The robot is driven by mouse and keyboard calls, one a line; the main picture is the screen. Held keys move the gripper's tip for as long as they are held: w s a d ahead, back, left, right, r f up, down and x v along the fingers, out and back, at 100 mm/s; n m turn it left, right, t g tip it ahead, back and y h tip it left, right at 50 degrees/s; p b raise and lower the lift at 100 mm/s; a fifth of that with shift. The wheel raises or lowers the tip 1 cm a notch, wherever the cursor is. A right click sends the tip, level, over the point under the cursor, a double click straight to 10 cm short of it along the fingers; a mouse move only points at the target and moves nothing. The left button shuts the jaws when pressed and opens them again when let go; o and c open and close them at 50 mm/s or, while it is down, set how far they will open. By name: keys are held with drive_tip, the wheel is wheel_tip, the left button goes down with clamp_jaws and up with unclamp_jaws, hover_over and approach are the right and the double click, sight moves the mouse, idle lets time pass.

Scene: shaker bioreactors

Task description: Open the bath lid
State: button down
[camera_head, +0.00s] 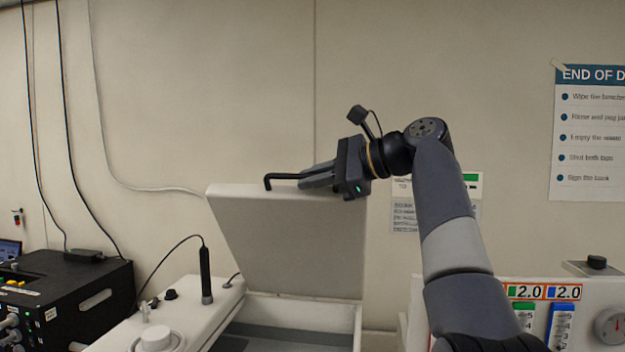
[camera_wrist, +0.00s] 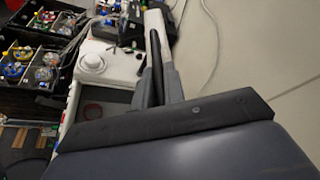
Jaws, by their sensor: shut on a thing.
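The bath lid (camera_head: 290,240) is a pale panel, raised and steeply tilted above the bath (camera_head: 290,310), whose opening shows below it. A black bar handle (camera_head: 283,177) runs along the lid's top edge. My gripper (camera_head: 318,178) is shut on the handle at the top of the lid, coming from the right. In the wrist view the gripper fingers (camera_wrist: 164,80) close around the dark handle (camera_wrist: 155,60), and the lid (camera_wrist: 155,20) shows edge-on beyond. The bath opening (camera_wrist: 105,98) is partly visible at the left. The lid's hinge is not clearly seen.
The bath's left deck carries a white knob (camera_head: 156,338) and an upright black probe (camera_head: 206,275) on a cable. A black equipment box (camera_head: 75,295) stands at the left. A white panel with gauges (camera_head: 560,310) stands at the right. The wall is close behind the lid.

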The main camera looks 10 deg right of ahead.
drive_tip(key=c, duration=1.8)
unclamp_jaws()
drive_tip(key=shift+o, duration=0.2)
drive_tip(key=v, duration=1)
drive_tip(key=shift+s+d, duration=0.25)
drive_tip(key=shift+d, duration=0.05)
drive_tip(key=shift+a+r, duration=0.1)
drive_tip(key=shift+r, duration=0.05)
drive_tip(key=x, duration=1.1)
drive_tip(key=shift+s, duration=0.25)
